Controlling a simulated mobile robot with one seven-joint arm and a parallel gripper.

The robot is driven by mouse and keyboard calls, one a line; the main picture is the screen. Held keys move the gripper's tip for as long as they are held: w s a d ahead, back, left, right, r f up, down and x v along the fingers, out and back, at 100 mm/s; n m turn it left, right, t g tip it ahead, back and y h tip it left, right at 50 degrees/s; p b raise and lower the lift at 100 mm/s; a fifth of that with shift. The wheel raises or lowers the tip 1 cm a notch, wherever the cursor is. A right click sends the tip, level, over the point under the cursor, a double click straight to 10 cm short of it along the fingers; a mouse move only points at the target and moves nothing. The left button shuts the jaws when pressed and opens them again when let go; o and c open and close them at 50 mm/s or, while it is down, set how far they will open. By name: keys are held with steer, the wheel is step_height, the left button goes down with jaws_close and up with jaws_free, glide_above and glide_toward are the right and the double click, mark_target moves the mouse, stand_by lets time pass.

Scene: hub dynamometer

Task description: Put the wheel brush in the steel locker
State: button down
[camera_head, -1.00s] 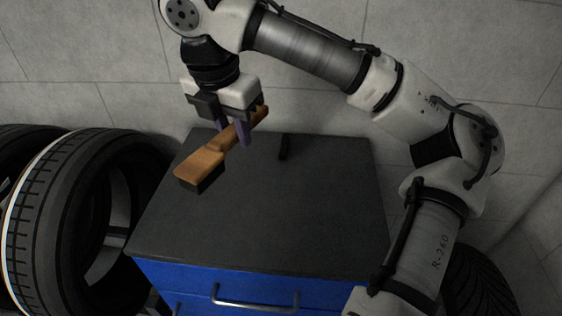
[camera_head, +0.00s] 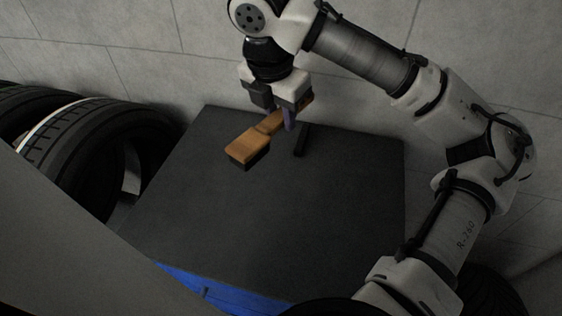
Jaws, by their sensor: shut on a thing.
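The wheel brush (camera_head: 255,143) has a brown wooden body and handle with dark bristles underneath. My gripper (camera_head: 289,117) is shut on its handle and holds it over the dark top of the blue drawer cabinet (camera_head: 200,215). The brush head points to the lower left, and the far end of the handle shows past the fingers. The bristles look clear of the top, but the exact gap is hard to tell. I cannot make out a steel locker in this view.
A small black object (camera_head: 301,140) lies on the cabinet top near the brush. Tyres (camera_head: 95,150) stand at left, and another tyre (camera_head: 492,292) shows at lower right. A plain grey surface (camera_head: 60,250), unidentified, fills the lower left. A block wall stands behind.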

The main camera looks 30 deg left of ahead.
mark_target(248, 149)
step_height(248, 149, down, 13)
steer(key=shift+f+p, duration=0.15)
steer(key=shift+p, duration=0.2)
steer(key=shift+f, duration=0.15)
steer(key=c, duration=1.1)
jaws_free()
steer(key=r, duration=0.4)
steer(key=s+r, duration=0.1)
steer(key=r, duration=0.3)
steer(key=s+r, duration=0.1)
steer(key=r, duration=0.3)
steer(key=shift+s+a+r, duration=0.1)
steer(key=shift+a, duration=0.05)
